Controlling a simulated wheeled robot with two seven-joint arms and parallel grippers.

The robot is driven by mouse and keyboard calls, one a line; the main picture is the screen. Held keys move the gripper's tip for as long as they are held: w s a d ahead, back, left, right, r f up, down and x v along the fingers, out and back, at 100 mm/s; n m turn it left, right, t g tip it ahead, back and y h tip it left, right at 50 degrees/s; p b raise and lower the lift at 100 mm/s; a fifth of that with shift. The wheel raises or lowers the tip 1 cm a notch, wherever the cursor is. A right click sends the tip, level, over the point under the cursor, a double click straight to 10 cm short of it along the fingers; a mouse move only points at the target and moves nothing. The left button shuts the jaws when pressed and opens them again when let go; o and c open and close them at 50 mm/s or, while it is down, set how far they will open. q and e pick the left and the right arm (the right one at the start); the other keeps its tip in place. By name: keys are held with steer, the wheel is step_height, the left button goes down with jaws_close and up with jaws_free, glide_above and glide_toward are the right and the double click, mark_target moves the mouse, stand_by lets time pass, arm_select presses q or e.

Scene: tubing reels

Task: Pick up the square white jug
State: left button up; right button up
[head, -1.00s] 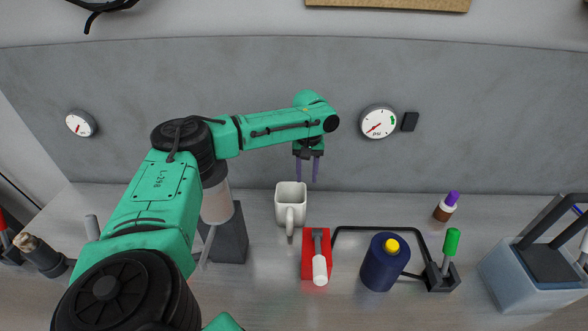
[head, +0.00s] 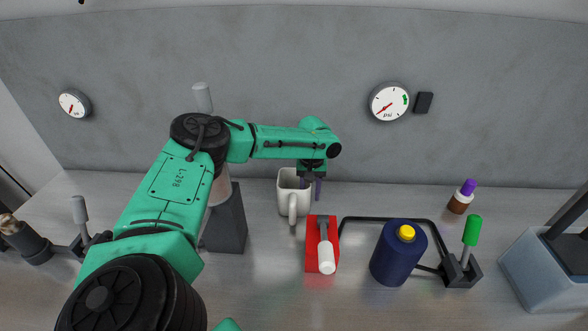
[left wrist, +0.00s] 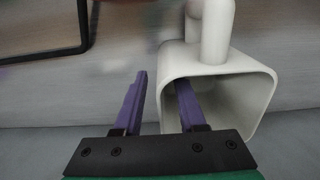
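The square white jug (head: 293,194) stands upright on the grey worktop, its handle toward me. It also shows in the left wrist view (left wrist: 217,75), with its open mouth facing the camera. My left gripper (head: 311,190) is at the jug's rim from above. Its two purple fingers (left wrist: 160,105) are open, one inside the jug's mouth and the other outside, with the jug's wall between them. A gap shows between the outer finger and the wall. My right gripper is in neither view.
A red block with a white-tipped handle (head: 322,243) stands just right of the jug. A dark blue bottle with a yellow cap (head: 398,252) is farther right, by a black frame (head: 385,219). A grey block (head: 226,220) stands left of the jug.

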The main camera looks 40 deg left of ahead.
arm_select(q)
steer(key=shift+f, duration=0.1)
steer(key=shift+c, duration=0.3)
jaws_close()
stand_by(1.1)
